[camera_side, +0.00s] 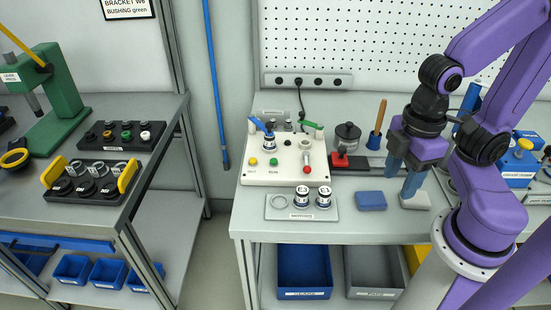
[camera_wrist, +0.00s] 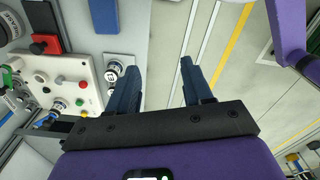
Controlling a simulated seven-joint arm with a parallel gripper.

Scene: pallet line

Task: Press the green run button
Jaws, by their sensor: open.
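The green run button (camera_side: 273,162) sits on the front of a white control panel (camera_side: 262,178), between a yellow button (camera_side: 253,161) and a red-knobbed lever (camera_side: 306,168). In the wrist view the panel is at the left, with the green button (camera_wrist: 79,102) uncovered. My gripper (camera_side: 402,178) is well to the right of the panel, its blue fingers pointing down near a light grey block (camera_side: 415,201). I cannot tell whether they touch it. In the wrist view my gripper (camera_wrist: 158,65) has its fingers apart with nothing between them.
Blue and grey bins (camera_side: 304,293) are below the bench.

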